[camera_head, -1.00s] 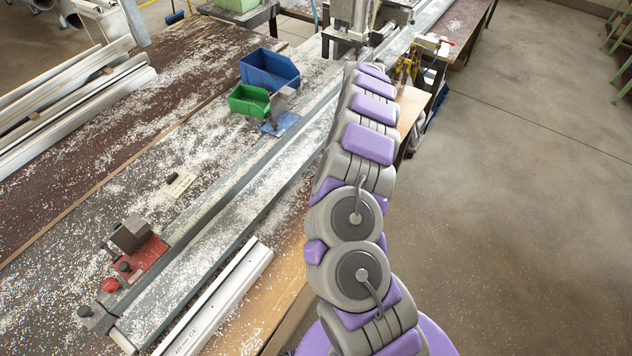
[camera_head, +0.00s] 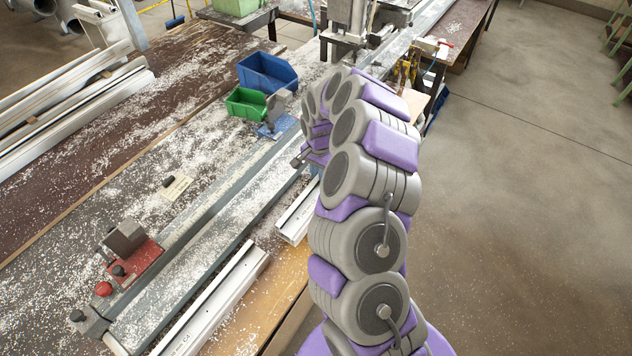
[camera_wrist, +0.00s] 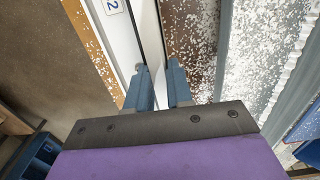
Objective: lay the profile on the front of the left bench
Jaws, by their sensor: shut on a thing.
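A white profile with a groove (camera_head: 297,212) shows in the head view near the wooden front edge of the left bench, partly hidden behind my arm. In the wrist view the white profile (camera_wrist: 119,35) carries a label with a "2". My gripper (camera_wrist: 157,72) is shut on its edge, with one blue finger on each side. Whether the profile touches the bench is unclear. Another white profile (camera_head: 215,300) lies along the front of the left bench (camera_head: 262,315), nearer the camera and apart from the first.
A grey rail (camera_head: 190,270) runs along the bench, with a red clamp block (camera_head: 138,268) at its near end. A blue bin (camera_head: 268,72) and a green bin (camera_head: 247,102) stand behind it. White profiles (camera_head: 70,105) are stacked at left. The floor (camera_head: 510,200) at right is clear.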

